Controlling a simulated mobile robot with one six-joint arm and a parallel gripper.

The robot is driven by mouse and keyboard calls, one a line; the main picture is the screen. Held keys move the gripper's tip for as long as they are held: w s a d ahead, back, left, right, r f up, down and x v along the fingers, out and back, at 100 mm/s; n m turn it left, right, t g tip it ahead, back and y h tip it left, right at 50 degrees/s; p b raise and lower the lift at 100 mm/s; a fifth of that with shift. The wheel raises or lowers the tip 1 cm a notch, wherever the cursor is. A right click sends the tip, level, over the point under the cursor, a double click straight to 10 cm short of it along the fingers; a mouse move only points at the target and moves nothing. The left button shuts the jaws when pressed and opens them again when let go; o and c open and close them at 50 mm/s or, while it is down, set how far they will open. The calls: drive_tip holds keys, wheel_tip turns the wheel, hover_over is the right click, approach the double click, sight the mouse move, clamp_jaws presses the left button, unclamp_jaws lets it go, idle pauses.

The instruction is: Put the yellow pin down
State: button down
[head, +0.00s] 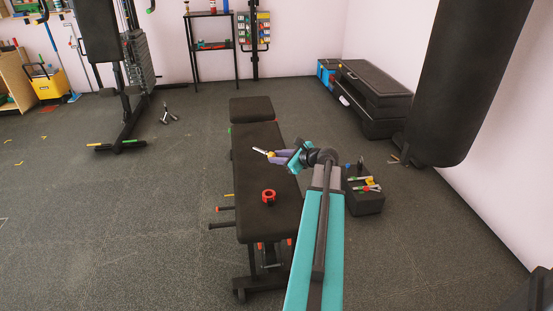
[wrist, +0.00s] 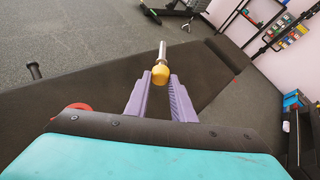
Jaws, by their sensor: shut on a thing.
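The yellow pin (wrist: 160,74) has a round yellow head and a silver shaft (wrist: 162,50). In the wrist view its head sits between the tips of my purple fingers, with the shaft pointing away. My gripper (wrist: 158,84) is shut on it. In the head view the pin (head: 260,151) shows as a small silver rod at the left of my gripper (head: 275,156), over the black bench (head: 262,185). I cannot tell how high the pin is above the bench.
A red ring-shaped collar (head: 268,196) sits on the bench pad, and its edge shows in the wrist view (wrist: 78,107). A black box (head: 366,203) with several coloured items stands right of the bench. A punching bag (head: 447,80) hangs at the right. The floor at left is mostly clear.

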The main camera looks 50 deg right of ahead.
sight(278, 181)
drive_tip(key=shift+f+b, duration=4.45)
drive_tip(key=shift+b, duration=0.15)
drive_tip(key=c, duration=1.4)
unclamp_jaws()
drive_tip(key=shift+c, duration=0.2)
drive_tip(key=shift+s, duration=0.1)
drive_tip(key=p+v, duration=0.4)
drive_tip(key=v, duration=0.9)
drive_tip(key=shift+s+r+p, duration=0.25)
drive_tip(key=shift+p, duration=0.15)
